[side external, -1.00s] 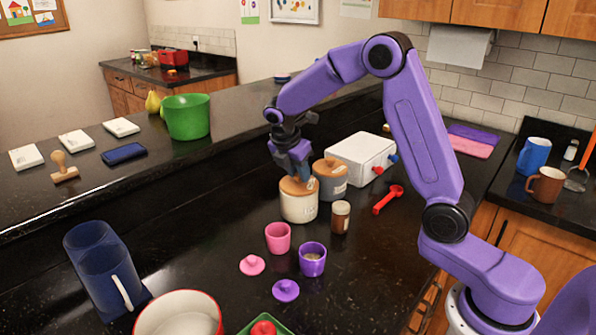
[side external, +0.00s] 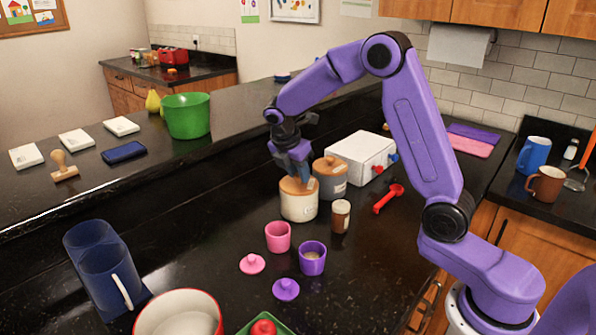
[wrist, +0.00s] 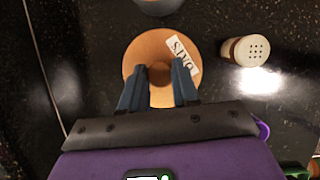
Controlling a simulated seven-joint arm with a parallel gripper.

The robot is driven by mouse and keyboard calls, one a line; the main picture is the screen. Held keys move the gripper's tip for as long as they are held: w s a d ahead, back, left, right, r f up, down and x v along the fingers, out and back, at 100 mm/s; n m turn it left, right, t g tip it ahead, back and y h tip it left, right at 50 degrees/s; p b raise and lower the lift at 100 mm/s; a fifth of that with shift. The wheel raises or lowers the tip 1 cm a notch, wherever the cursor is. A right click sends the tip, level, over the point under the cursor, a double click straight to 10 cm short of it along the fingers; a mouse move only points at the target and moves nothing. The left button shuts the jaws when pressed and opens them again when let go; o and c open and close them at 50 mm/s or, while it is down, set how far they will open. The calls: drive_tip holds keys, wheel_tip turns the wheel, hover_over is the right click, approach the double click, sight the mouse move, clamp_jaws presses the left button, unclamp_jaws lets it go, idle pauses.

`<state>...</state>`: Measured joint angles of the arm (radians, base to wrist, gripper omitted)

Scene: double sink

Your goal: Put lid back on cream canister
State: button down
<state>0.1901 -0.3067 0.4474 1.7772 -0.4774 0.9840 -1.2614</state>
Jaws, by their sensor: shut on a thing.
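The cream canister (side external: 298,206) stands upright on the dark counter. The round wooden lid (side external: 291,187) sits at its mouth and looks about level. I cannot tell if it is fully seated. In the wrist view the lid (wrist: 140,52) fills the middle, with a pale printed label (wrist: 183,55) on its right side. My gripper (side external: 300,170) is right above the canister, fingers pointing down. It is shut on the lid's knob (wrist: 160,73), one finger each side. The lid hides the canister in the wrist view.
A grey canister (side external: 331,184) with a wooden lid stands close behind right. A shaker jar (side external: 340,216) is to the right, and a pink cup (side external: 278,237) and purple cup (side external: 312,258) are in front. A white box (side external: 358,158) and red spoon (side external: 388,198) lie further right.

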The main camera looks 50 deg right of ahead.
drive_tip(key=shift+c, duration=1.3)
unclamp_jaws()
drive_tip(key=shift+r, duration=3.5)
clamp_jaws()
